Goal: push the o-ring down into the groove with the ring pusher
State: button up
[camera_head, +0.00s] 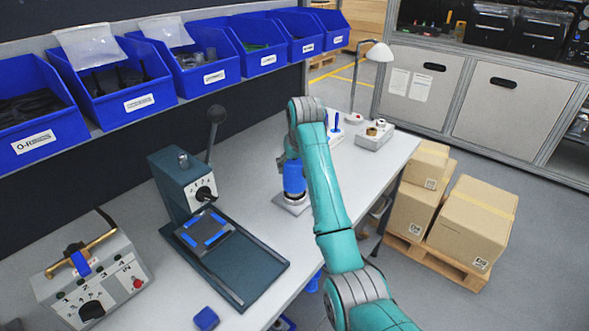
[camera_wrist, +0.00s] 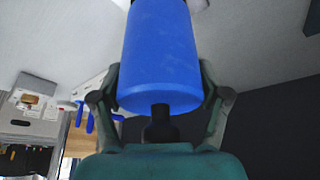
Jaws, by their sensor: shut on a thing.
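The ring pusher (camera_wrist: 160,60) is a blue cylinder. In the wrist view my gripper (camera_wrist: 160,90) has one finger on each side of it and is shut on it. In the head view the ring pusher (camera_head: 294,178) is upright below my wrist, over a light housing on a grey base plate (camera_head: 291,206). A white part shows at the pusher's far end in the wrist view. The o-ring and the groove are hidden, so I cannot tell how the ring sits.
A dark press (camera_head: 182,180) with a lever and plate stands left of my arm. A control box (camera_head: 92,280) is at the front left. A lamp (camera_head: 372,52) and a small block with fittings (camera_head: 374,135) are at the back right. Blue bins (camera_head: 125,95) line the shelf.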

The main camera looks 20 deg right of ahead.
jog(key=shift+r, duration=4.8)
